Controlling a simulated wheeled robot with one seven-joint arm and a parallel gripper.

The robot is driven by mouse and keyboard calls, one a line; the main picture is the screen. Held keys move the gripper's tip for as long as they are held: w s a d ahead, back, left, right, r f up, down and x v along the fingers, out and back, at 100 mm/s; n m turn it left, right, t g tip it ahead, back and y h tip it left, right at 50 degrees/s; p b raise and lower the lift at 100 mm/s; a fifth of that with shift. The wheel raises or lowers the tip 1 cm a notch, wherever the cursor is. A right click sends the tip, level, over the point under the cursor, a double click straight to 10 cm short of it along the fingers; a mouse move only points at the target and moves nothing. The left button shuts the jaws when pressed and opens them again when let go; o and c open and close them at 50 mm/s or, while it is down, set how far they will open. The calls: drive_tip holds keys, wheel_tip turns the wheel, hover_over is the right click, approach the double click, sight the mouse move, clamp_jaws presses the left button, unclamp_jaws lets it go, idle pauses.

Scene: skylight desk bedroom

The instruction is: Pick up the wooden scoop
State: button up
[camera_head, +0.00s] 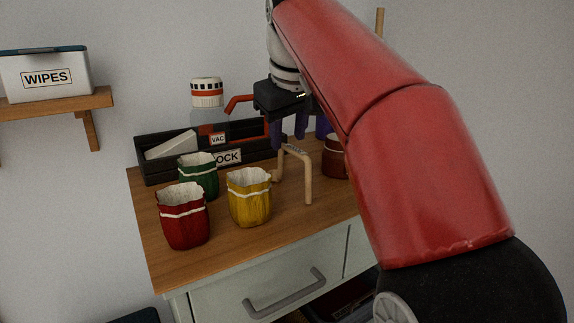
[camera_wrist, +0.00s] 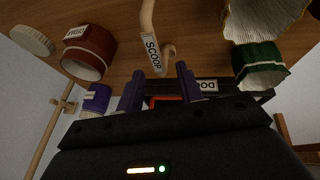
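The wooden scoop (camera_head: 307,180) is pale and bent like an arch, and it stands on the wooden desktop among the small pots. In the wrist view its "SCOOP" label (camera_wrist: 152,54) faces the camera, at or just beyond my fingertips. My gripper (camera_head: 289,140) has purple fingers and points down over the scoop's top bar. In the wrist view my gripper (camera_wrist: 159,80) is open, with the fingers apart on either side of the label's lower end. I cannot tell whether either finger touches the scoop.
Yellow (camera_head: 249,199), red (camera_head: 183,219) and green (camera_head: 198,176) sacks stand left of the scoop. A brown-red jar (camera_head: 335,157) stands close on its right. Behind is a black organizer (camera_head: 160,169) and a white-capped bottle (camera_head: 207,95). The desktop (camera_head: 240,250) is clear at the front.

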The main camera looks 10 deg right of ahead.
sight(290, 147)
drive_tip(key=x, duration=0.2)
drive_tip(key=b+x, duration=0.1)
drive_tip(key=x, duration=0.3)
drive_tip(key=shift+s+d+f, duration=0.15)
drive_tip(key=shift+s+d, duration=0.05)
drive_tip(key=shift+s, duration=0.1)
clamp_jaws()
